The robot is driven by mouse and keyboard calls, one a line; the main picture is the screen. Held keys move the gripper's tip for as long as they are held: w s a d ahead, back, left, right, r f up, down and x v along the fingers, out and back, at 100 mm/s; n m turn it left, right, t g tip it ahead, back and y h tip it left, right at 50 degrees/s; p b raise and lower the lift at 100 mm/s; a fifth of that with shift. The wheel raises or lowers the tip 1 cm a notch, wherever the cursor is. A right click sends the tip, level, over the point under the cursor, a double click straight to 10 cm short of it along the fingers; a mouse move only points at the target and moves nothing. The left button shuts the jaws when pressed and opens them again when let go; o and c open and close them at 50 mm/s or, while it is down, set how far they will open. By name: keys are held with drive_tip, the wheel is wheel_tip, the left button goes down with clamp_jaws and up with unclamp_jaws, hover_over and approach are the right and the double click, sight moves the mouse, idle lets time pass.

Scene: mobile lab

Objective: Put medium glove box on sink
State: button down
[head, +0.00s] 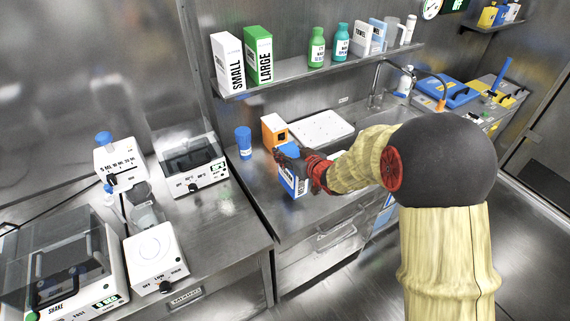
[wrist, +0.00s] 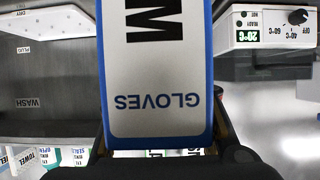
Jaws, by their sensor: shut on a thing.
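The medium glove box (head: 296,184) is white and blue. My gripper (head: 296,160) is shut on it, at the front of the steel counter in the head view. I cannot tell whether the box's base touches the counter. In the wrist view the glove box (wrist: 155,95) fills the middle, with its "M" and "GLOVES" lettering upside down. The dark fingers are at its lower edge. The sink (head: 372,114) is in the steel counter behind my arm, below a tall faucet (head: 376,84). My arm hides part of it.
A white tray (head: 322,127), an orange-and-white box (head: 274,131) and a blue bottle (head: 243,142) stand on the counter. Small (head: 228,64) and large (head: 258,56) glove boxes stand on the shelf above. Lab devices fill the left bench, including a heater (head: 194,163).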

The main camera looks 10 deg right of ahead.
drive_tip(key=shift+w+a+f, duration=0.2)
drive_tip(key=shift+w+f, duration=0.1)
drive_tip(key=shift+w+a+f+b, duration=0.15)
drive_tip(key=shift+f+b, duration=0.6)
drive_tip(key=shift+f, duration=1)
drive_tip(key=shift+f, duration=0.15)
drive_tip(key=c, duration=1)
unclamp_jaws()
